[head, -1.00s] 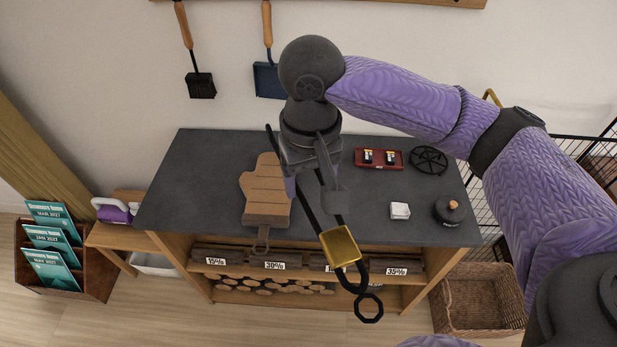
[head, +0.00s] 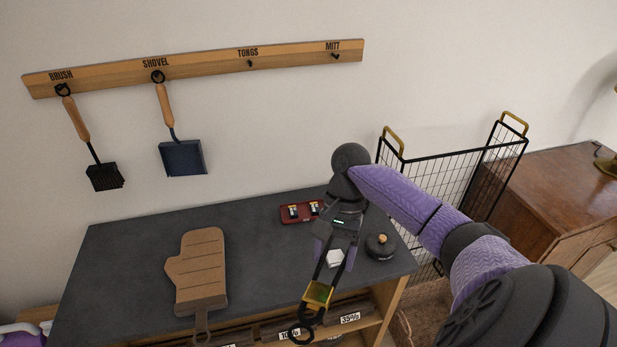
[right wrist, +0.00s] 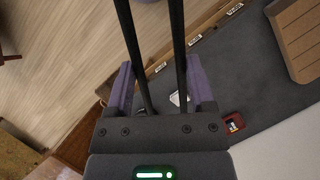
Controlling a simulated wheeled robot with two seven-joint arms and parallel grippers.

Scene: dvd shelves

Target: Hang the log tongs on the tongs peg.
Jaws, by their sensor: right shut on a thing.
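The log tongs (head: 318,294) are black with a brass-coloured block and a ring at the lower end. My right gripper (head: 335,252) is shut on them and holds them hanging down at a slant above the front right of the dark tabletop. In the right wrist view two black tongs bars (right wrist: 132,55) run out between my purple fingers (right wrist: 160,85). The tongs peg (head: 250,64) is a small dark, empty peg under the TONGS label on the wooden wall rail (head: 205,67), up and left of my gripper. My left gripper is out of view.
A brush (head: 104,175) and a blue shovel (head: 182,157) hang left of the tongs peg; the mitt peg (head: 336,56) is empty. A brown mitt (head: 200,270), red tray (head: 297,212) and black round pot (head: 380,246) are on the tabletop (head: 120,260). A wire rack (head: 450,180) stands right.

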